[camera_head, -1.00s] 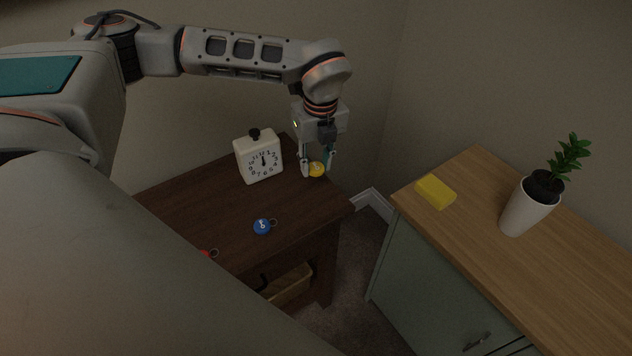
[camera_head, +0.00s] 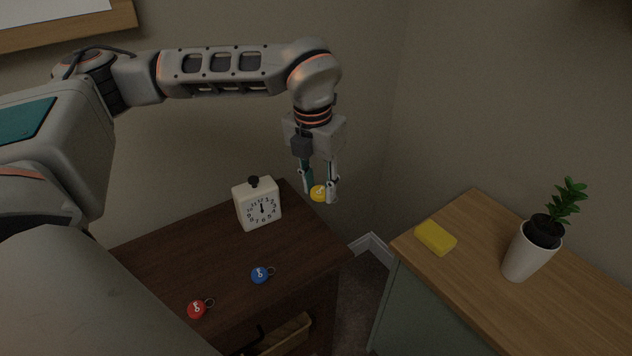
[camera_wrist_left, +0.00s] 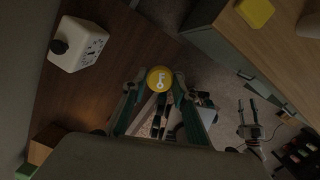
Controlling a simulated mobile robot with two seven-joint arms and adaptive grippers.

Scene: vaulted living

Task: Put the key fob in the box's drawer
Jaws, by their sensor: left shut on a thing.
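My left gripper (camera_head: 319,192) is shut on a yellow key fob (camera_head: 318,193) and holds it above the far right end of the dark wooden table. In the left wrist view the fob (camera_wrist_left: 160,79) shows a white key mark between the fingertips. A blue fob (camera_head: 261,275) and a red fob (camera_head: 197,309) lie on the table, each with a ring. A light wooden, box-like thing (camera_head: 287,334) shows partly below the tabletop; I cannot tell whether it is the drawer. What looks like my right gripper (camera_wrist_left: 248,106) shows only in the wrist view, fingers apart.
A white clock (camera_head: 258,206) stands on the dark table (camera_head: 190,255), left of the held fob. Right, across a gap, a wood-topped cabinet (camera_head: 470,275) carries a yellow block (camera_head: 435,238) and a potted plant (camera_head: 527,254). The table's right part is clear.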

